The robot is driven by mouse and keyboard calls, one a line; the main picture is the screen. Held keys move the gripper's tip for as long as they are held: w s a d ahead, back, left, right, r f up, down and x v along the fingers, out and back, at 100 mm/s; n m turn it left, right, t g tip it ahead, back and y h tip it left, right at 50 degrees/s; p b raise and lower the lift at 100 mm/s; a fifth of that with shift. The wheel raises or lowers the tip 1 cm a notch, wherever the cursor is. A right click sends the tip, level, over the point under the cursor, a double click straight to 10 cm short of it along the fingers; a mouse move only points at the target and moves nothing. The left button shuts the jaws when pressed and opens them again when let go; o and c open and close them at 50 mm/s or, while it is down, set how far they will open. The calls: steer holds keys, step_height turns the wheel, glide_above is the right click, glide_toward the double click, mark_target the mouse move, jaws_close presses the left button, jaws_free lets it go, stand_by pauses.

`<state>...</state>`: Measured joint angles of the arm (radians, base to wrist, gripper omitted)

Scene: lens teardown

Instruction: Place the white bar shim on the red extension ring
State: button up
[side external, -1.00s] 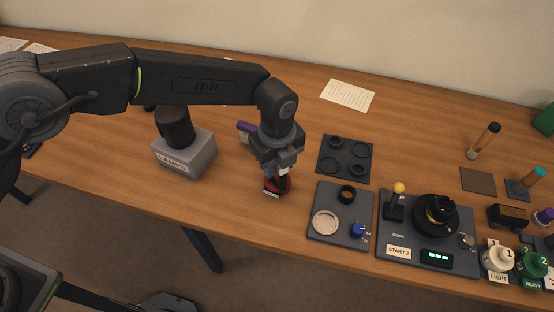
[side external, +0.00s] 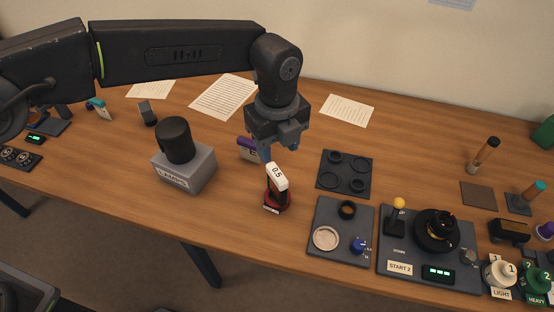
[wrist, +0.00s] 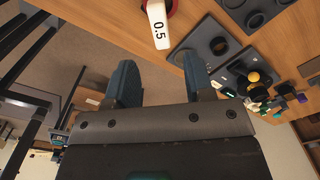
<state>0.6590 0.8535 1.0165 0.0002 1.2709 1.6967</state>
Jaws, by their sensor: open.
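The white bar shim (side external: 278,175), marked 0.5, stands tilted above a dark upright part with a red base, which I take to be the red extension ring (side external: 284,201). Its exact contact below is hard to tell. In the wrist view the shim (wrist: 158,25) shows at the top, with a bit of the red ring (wrist: 173,8) beside it. My gripper (side external: 279,150) is open and empty just above the shim, apart from it. In the wrist view its two fingers (wrist: 160,78) are spread, with nothing between them.
A grey LAMPS block (side external: 186,170) with a black cylinder stands to the left. A purple-topped item (side external: 247,146) sits behind. To the right are a tray of black rings (side external: 345,172), a tray with a pale disc (side external: 340,215) and a START 2 panel (side external: 415,255).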

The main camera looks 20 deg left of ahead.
steer(key=shift+r, duration=0.9)
steer(key=s+a+r+n+t+h, duration=0.1)
steer(key=s+a+r+n, duration=0.1)
steer(key=a+r+n, duration=0.65)
steer(key=s+a+r+n+t, duration=0.1)
steer(key=s+a+r+n, duration=0.3)
steer(key=a, duration=0.7)
steer(key=s+a+f+n+t+y, duration=0.1)
steer(key=s+a+f+n+t, duration=0.1)
steer(key=s+a+n, duration=1.2)
steer(key=shift+s+a+t, duration=0.35)
steer(key=shift+s+t, duration=0.45)
steer(key=shift+s, duration=0.25)
